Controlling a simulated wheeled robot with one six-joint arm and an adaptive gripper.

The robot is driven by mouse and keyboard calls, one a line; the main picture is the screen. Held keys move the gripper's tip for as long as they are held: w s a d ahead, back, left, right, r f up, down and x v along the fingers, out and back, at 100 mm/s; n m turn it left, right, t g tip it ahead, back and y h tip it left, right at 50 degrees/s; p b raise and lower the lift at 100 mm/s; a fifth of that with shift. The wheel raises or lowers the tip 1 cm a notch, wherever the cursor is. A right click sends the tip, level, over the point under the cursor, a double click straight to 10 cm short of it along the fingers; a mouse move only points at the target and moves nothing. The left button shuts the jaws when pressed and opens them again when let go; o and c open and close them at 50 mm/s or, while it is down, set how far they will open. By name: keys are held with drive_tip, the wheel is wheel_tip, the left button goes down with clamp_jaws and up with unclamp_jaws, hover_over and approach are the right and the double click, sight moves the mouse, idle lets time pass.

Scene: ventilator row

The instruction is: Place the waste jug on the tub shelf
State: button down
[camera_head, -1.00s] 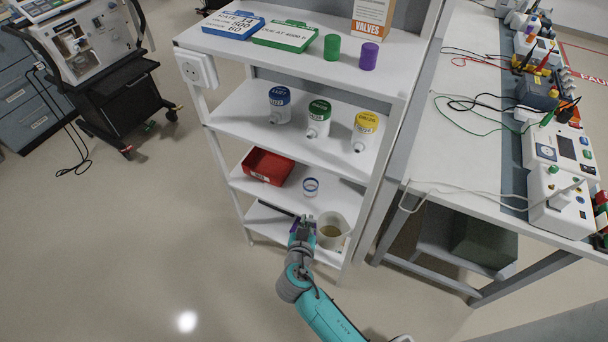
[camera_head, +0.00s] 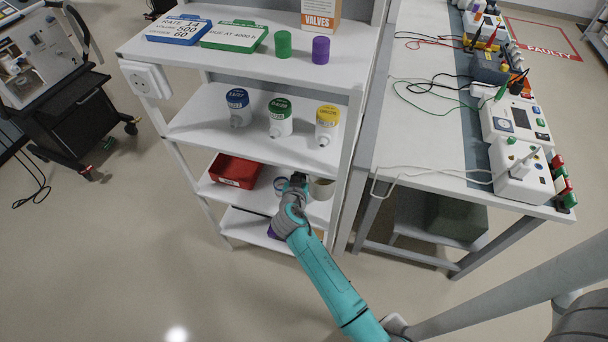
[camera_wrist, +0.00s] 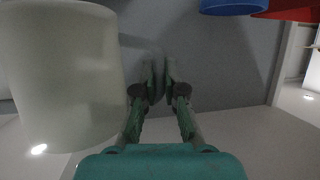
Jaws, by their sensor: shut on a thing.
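The pale waste jug (camera_head: 322,189) is at the right end of the third shelf down, the tub shelf (camera_head: 207,187), beside the red tub (camera_head: 235,171). In the wrist view the jug (camera_wrist: 65,75) fills the left side. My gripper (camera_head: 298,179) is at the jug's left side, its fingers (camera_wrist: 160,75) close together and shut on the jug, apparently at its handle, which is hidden. I cannot tell whether the jug touches the shelf.
A blue-rimmed round item (camera_head: 281,185) is close to my gripper's left, between it and the red tub. Blue, green and yellow-lidded jars (camera_head: 327,125) stand on the shelf above. A purple item (camera_head: 272,231) is on the bottom shelf. A white bench (camera_head: 425,150) stands at right.

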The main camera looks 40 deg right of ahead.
drive_tip(key=shift+w+d+f, duration=0.85)
drive_tip(key=shift+d+f, duration=0.05)
drive_tip(key=shift+d, duration=0.2)
drive_tip(key=shift+w+d+f, duration=0.8)
drive_tip(key=shift+d+f, duration=0.05)
drive_tip(key=shift+d, duration=0.2)
wheel_tip(320, 180, down, 3)
drive_tip(key=shift+w+d+f, duration=0.15)
drive_tip(key=shift+f, duration=0.1)
drive_tip(key=c, duration=1.3)
unclamp_jaws()
drive_tip(key=shift+o, duration=0.2)
